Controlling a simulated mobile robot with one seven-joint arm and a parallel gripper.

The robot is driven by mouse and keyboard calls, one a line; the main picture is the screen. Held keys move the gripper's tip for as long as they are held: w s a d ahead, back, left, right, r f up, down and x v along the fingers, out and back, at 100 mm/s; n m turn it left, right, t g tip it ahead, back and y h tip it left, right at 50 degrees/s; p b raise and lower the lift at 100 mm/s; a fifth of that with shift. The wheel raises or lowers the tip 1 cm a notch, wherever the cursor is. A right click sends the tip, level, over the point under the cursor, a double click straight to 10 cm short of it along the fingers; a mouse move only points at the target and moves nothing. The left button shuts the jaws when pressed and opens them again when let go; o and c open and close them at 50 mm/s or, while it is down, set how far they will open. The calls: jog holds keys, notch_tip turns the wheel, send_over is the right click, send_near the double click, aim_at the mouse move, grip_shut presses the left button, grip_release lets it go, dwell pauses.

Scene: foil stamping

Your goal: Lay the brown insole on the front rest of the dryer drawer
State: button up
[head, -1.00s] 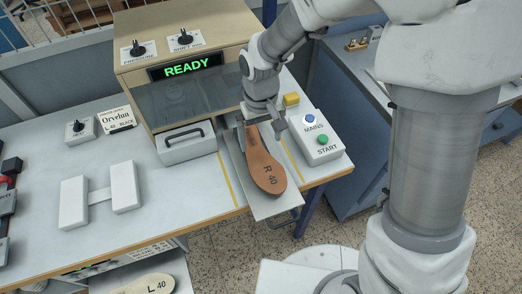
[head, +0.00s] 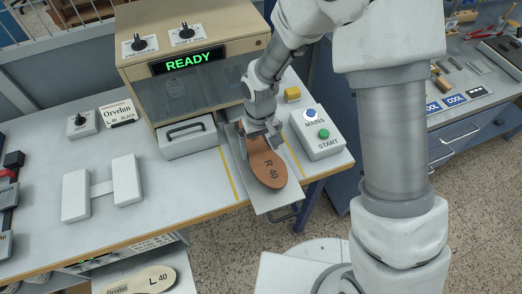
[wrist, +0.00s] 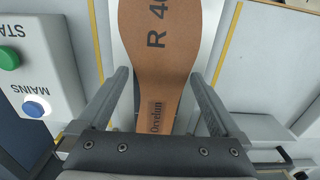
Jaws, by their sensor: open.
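The brown insole (head: 266,170), marked R 40, lies flat on a grey plate (head: 277,203) that sticks out past the bench's front edge. My gripper (head: 262,134) is over its heel end. In the wrist view, my gripper (wrist: 160,75) is open, with one finger on each side of the insole's (wrist: 160,50) narrow end, where Orvelun is printed. I cannot tell whether the fingers touch it. A pulled-out drawer (head: 184,284) shows below the bench at the bottom left, with a cream insole (head: 140,281) marked L 40 on it. Most of this drawer is cut off by the picture edge.
The machine (head: 190,80) reading READY stands behind, with a handled drawer (head: 187,136) at its front. A box (head: 316,132) with MAINS and START buttons is right of the plate.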

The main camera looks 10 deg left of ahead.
jog(key=shift+r, duration=0.1)
jog(key=c, duration=1.2)
